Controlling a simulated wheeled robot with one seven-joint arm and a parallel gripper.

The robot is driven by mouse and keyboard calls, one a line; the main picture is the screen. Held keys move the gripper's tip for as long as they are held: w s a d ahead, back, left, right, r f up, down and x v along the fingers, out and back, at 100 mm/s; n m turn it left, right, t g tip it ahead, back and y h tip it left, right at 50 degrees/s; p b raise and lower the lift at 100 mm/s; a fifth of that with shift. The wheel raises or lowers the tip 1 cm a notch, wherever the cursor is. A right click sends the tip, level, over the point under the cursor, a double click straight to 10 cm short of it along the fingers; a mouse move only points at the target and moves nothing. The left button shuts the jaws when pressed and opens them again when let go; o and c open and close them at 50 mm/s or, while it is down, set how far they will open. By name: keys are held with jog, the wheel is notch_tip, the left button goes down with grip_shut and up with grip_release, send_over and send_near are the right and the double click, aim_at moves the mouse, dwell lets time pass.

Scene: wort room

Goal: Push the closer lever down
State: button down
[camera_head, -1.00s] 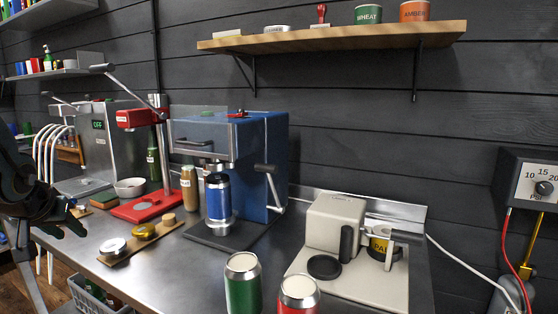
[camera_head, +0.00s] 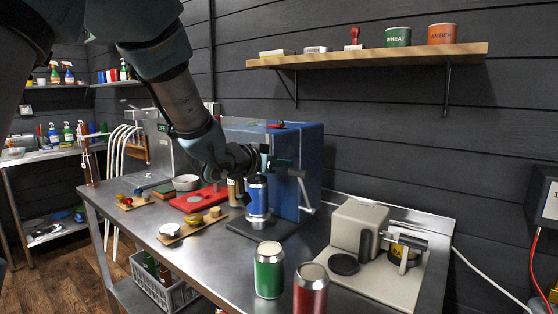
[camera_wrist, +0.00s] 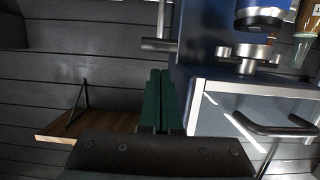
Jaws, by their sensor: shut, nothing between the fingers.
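The blue can closer (camera_head: 297,145) stands on the steel bench. Its lever (camera_head: 304,190) is on the right side, with a dark handle near its upper end. In the wrist view the lever's grey handle (camera_wrist: 158,45) shows ahead of my fingertips, apart from them. My gripper (camera_head: 282,163) is shut and empty, at the front of the closer near the lever's height. Its green fingers (camera_wrist: 158,100) lie together in the wrist view. A blue can (camera_head: 257,196) stands in the closer. My arm hides much of the closer's front and guard.
A green can (camera_head: 268,272) and a red can (camera_head: 310,290) stand at the bench's front. A beige machine (camera_head: 358,228) is to the right. Wooden boards with lids (camera_head: 170,230) lie left. A wall shelf (camera_head: 370,57) hangs above.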

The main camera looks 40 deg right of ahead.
aim_at(294, 172)
jog(key=shift+p+x, duration=0.85)
jog(key=shift+x, duration=2.15)
jog(key=shift+f, duration=0.1)
jog(key=a+b, duration=0.1)
jog(key=b, duration=0.2)
jog(key=shift+f+h, duration=0.3)
jog(key=shift+s+a+f+b, duration=0.1)
jog(key=shift+a+f+b, duration=0.15)
jog(key=shift+b, duration=0.7)
jog(key=s+a+f+t+h+b, duration=0.1)
jog(key=a+f+h+b, duration=0.2)
jog(key=b, duration=1.6)
jog(key=a+f, duration=0.3)
jog(key=f, duration=0.1)
jog(key=shift+s+a+f+h, duration=0.15)
jog(key=shift+s+a+h, duration=0.2)
jog(key=shift+s+h, duration=0.05)
